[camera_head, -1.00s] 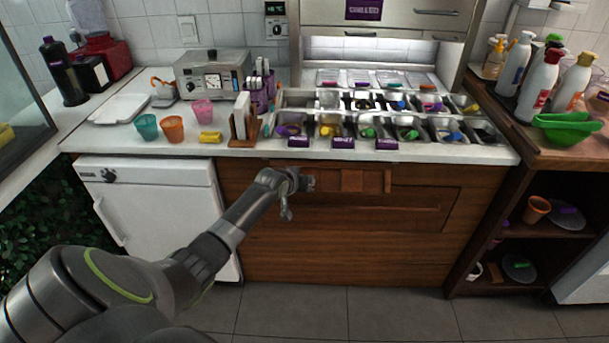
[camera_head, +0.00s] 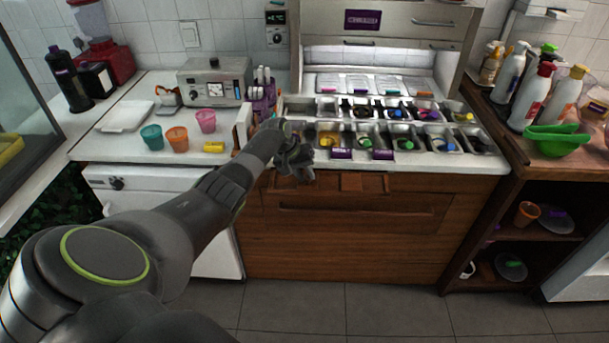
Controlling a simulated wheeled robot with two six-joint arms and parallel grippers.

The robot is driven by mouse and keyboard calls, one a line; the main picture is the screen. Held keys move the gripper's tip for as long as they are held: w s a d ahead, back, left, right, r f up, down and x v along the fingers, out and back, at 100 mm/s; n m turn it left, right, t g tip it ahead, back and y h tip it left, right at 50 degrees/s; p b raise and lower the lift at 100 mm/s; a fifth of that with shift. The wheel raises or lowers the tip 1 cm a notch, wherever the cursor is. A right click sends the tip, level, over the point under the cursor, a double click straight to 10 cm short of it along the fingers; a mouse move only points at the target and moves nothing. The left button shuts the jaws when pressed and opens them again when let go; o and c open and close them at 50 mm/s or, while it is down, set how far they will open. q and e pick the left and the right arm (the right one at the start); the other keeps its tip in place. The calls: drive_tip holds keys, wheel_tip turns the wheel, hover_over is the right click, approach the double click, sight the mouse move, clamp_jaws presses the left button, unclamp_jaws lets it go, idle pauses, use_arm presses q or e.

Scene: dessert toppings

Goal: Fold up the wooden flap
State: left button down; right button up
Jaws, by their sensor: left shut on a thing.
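The wooden flap (camera_head: 362,182) shows as a narrow brown panel just below the front edge of the counter, under the topping bins. My left gripper (camera_head: 303,172) is at the left part of this edge, in front of the bins. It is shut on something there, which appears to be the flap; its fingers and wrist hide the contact. The flap's exact tilt is hard to tell. My right gripper is out of view.
Metal topping bins (camera_head: 400,137) with purple labels line the counter behind my gripper. Coloured cups (camera_head: 177,139) and a yellow item (camera_head: 214,147) stand to the left. The floor in front is clear.

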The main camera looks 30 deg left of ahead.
use_arm(q)
drive_tip(key=shift+w+a+r, duration=0.2)
drive_tip(key=shift+w+r, duration=0.1)
drive_tip(key=shift+r, duration=0.3)
drive_tip(key=c, duration=1.3)
unclamp_jaws()
drive_tip(key=shift+f, duration=0.15)
drive_tip(key=shift+o, duration=0.2)
drive_tip(key=v, duration=1.7)
drive_tip(key=shift+s+r, duration=0.2)
drive_tip(key=shift+s, duration=0.05)
